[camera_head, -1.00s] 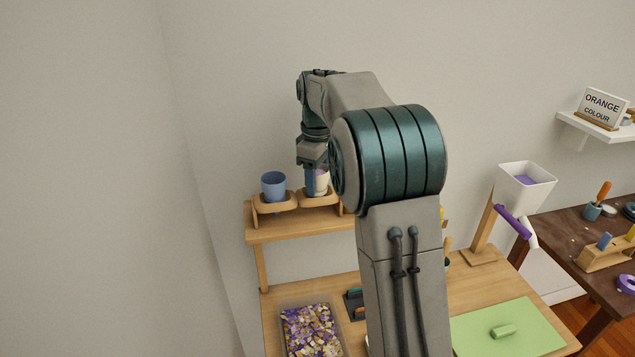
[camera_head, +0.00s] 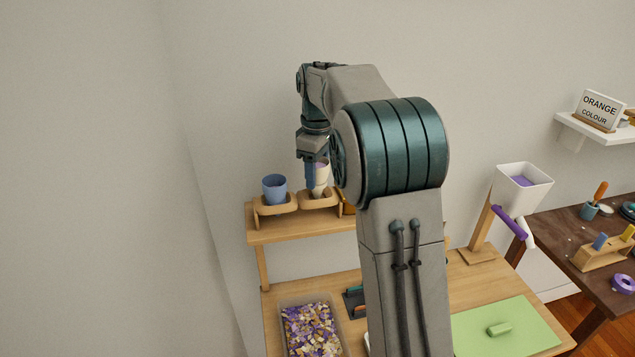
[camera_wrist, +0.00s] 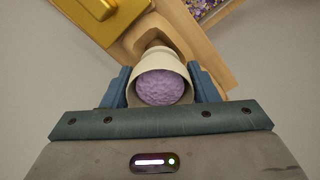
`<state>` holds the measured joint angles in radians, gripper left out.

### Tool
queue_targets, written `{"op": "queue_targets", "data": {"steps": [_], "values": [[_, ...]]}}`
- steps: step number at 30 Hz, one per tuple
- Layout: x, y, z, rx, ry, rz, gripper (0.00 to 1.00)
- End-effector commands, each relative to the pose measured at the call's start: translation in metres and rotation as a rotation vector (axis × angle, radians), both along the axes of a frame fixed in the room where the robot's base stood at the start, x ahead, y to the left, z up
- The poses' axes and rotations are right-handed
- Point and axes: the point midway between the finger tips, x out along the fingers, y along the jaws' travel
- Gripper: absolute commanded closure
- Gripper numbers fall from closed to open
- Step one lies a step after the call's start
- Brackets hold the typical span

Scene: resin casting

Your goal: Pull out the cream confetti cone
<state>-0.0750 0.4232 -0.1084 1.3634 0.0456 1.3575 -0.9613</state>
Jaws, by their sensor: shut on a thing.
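The cream cone (camera_head: 321,180) is between the jaws of my gripper (camera_head: 316,172), above a wooden holder on the raised shelf. In the wrist view the cream cone (camera_wrist: 160,68) shows its wide rim and a purple, bumpy fill. The blue fingers of my gripper (camera_wrist: 162,88) are shut on it from both sides. Its narrow lower end points down at the wooden holder (camera_head: 320,203); I cannot tell whether the tip is clear of it. My arm hides part of the shelf to the right.
A blue cup (camera_head: 274,188) stands in the neighbouring holder on the left. A golden object (camera_wrist: 100,20) sits close beside the cone's holder. Below are a tray of confetti (camera_head: 312,329) and a green mat (camera_head: 510,330). The wall is close behind.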

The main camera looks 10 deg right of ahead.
Motion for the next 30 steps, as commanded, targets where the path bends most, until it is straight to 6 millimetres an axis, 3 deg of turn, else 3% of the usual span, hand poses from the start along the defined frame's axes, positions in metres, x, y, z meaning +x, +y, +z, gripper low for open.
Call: {"op": "queue_targets", "data": {"steps": [30], "values": [[0.0, -0.001, 0.046, 0.0, 0.0, -0.001, 0.74]]}}
